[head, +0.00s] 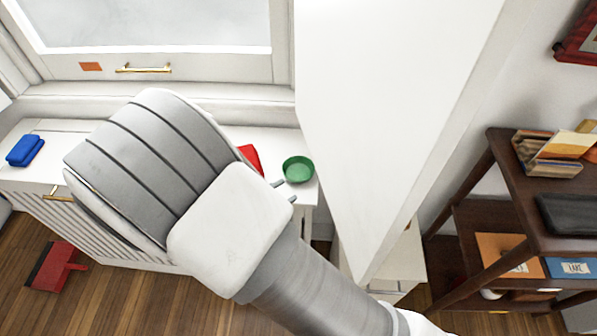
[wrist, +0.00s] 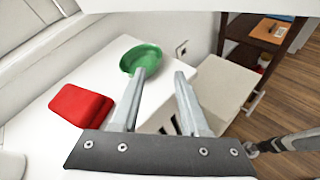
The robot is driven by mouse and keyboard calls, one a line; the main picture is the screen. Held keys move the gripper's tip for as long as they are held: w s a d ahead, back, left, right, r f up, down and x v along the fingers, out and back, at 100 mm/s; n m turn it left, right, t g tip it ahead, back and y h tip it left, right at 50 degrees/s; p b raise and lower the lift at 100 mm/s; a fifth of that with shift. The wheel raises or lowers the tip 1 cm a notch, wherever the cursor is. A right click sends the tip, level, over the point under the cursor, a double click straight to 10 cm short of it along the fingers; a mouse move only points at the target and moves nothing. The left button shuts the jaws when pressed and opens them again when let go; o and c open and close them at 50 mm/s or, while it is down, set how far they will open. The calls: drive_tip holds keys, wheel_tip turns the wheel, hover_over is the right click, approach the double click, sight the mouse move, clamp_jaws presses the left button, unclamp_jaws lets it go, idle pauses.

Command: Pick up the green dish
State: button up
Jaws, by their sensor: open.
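The green dish (head: 298,169) is a small round bowl on the right end of the white cabinet top under the window. In the wrist view the dish (wrist: 141,57) lies just beyond the tip of my gripper's left finger, which overlaps its near edge. My gripper (wrist: 162,74) is open, with nothing between its fingers. In the head view my arm hides most of the gripper, and only the finger ends show just left of and below the dish. I cannot tell whether a finger touches the dish.
A red object (wrist: 81,105) lies on the white cabinet top (wrist: 60,145) near the dish. A blue item (head: 25,150) sits at the cabinet's far left. A white wall column (head: 385,90) rises close to the right of the dish. A dark shelf (head: 510,200) stands further right.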

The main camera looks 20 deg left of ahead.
sight(304, 179)
drive_tip(key=b+x, duration=0.1)
drive_tip(key=x, duration=0.7)
drive_tip(key=shift+w, duration=0.25)
clamp_jaws()
drive_tip(key=shift+s+a+f, duration=0.1)
idle(1.0)
